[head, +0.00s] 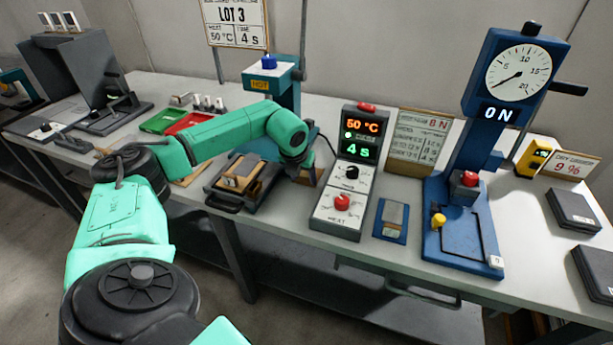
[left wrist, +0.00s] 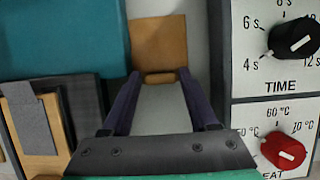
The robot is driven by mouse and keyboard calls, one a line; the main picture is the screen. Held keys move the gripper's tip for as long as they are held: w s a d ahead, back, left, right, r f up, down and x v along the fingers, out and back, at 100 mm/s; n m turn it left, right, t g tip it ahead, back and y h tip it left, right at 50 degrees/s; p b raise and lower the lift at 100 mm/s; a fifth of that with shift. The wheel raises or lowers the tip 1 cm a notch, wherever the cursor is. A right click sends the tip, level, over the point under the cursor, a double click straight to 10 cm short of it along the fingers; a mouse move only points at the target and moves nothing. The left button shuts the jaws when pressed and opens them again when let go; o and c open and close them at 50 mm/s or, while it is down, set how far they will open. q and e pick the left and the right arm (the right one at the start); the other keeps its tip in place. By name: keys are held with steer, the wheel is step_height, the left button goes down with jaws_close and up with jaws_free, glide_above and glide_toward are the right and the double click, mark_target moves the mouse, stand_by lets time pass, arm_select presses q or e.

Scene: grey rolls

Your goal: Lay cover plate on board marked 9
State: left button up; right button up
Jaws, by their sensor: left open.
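My left gripper (head: 310,172) is low between the teal hot unit and the control box, partly hidden by its own arm in the head view. In the left wrist view its two dark fingers (left wrist: 162,84) are apart. A small wooden bar (left wrist: 160,77) shows at the fingertips, with a flat brown piece (left wrist: 158,42) just beyond; I cannot tell whether this is the cover plate. A wooden board with a grey strip (head: 241,170) lies on a dark tray (head: 222,202) left of the gripper, and this board shows in the left wrist view (left wrist: 20,105). I can read no 9 on a board.
The control box (head: 342,185) stands close right of the gripper. The teal hot unit (head: 268,76) is close on the left. Further right are a small blue plate (head: 392,232), the blue gauge press (head: 470,215) and dark flat boxes (head: 572,211). Green (head: 160,121) and red trays lie behind my arm.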

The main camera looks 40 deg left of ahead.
arm_select(q)
jaws_close()
arm_select(e)
steer(key=shift+s, duration=0.3)
arm_select(q)
steer(key=shift+r, duration=0.1)
